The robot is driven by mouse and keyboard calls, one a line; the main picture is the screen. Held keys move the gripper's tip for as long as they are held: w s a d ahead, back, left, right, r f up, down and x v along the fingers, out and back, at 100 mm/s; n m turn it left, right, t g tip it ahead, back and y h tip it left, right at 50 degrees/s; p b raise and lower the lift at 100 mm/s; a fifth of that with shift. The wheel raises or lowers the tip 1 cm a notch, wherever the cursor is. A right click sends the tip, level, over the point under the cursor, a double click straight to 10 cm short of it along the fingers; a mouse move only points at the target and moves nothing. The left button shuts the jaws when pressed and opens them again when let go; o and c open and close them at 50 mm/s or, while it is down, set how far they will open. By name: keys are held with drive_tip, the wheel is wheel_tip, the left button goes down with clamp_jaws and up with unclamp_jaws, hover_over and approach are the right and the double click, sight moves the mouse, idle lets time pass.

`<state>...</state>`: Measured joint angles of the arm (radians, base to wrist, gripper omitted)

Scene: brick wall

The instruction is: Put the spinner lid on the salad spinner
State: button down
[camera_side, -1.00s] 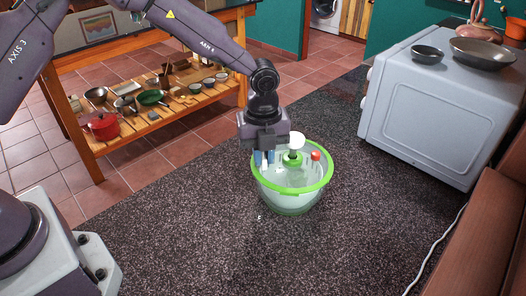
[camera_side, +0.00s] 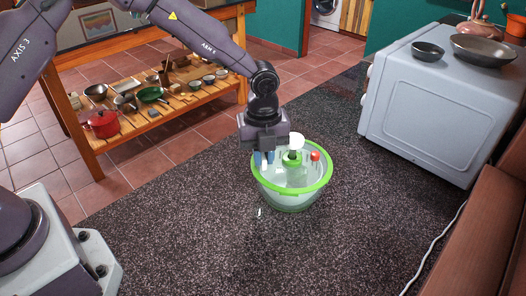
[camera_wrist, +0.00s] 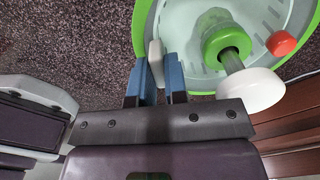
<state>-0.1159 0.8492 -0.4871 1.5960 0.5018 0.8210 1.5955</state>
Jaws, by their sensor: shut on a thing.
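The spinner lid (camera_side: 292,160) is clear with a green centre hub, a white crank knob and a red button. It lies level at the top of the salad spinner (camera_side: 290,202), a pale see-through bowl with a green rim. I cannot tell whether it is fully seated. My gripper (camera_side: 265,158) points down at the lid's left edge. In the wrist view the blue fingers (camera_wrist: 160,75) are shut on a small white piece at the edge of the lid (camera_wrist: 222,42). The fingers hide part of that piece.
The spinner stands on a dark speckled counter (camera_side: 220,245) with free room around it. A small white object (camera_side: 259,212) lies in front of the bowl. A white oven (camera_side: 440,115) with pans stands at right, and a brown ledge (camera_side: 485,225) below it.

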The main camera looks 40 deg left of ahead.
drive_tip(key=shift+f, duration=0.2)
drive_tip(key=c, duration=0.7)
unclamp_jaws()
drive_tip(key=shift+o, duration=0.2)
drive_tip(key=shift+r, duration=0.1)
drive_tip(key=shift+r, duration=3.45)
